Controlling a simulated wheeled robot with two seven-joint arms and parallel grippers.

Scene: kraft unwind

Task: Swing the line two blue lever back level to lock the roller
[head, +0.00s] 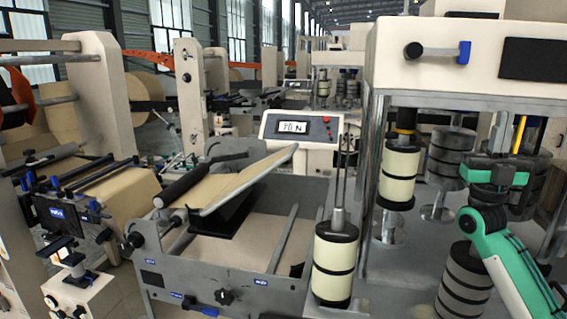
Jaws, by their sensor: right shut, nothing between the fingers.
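A lever with a blue bracket (465,51) and a black round knob sits on the cream housing at the upper right. Its bar looks about level. I cannot tell which of these belongs to line two. My right gripper (502,142) is at the right, below the cream housing and in front of dark rollers. It is shut and empty, apart from any lever. My left gripper is not in view.
Cream and black rollers (333,268) stand upright at the centre right. A grey frame (265,262) with a tilted tan panel (243,182) is in the middle. A console (299,129) stands behind it. Posts and rollers crowd the space around my right arm.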

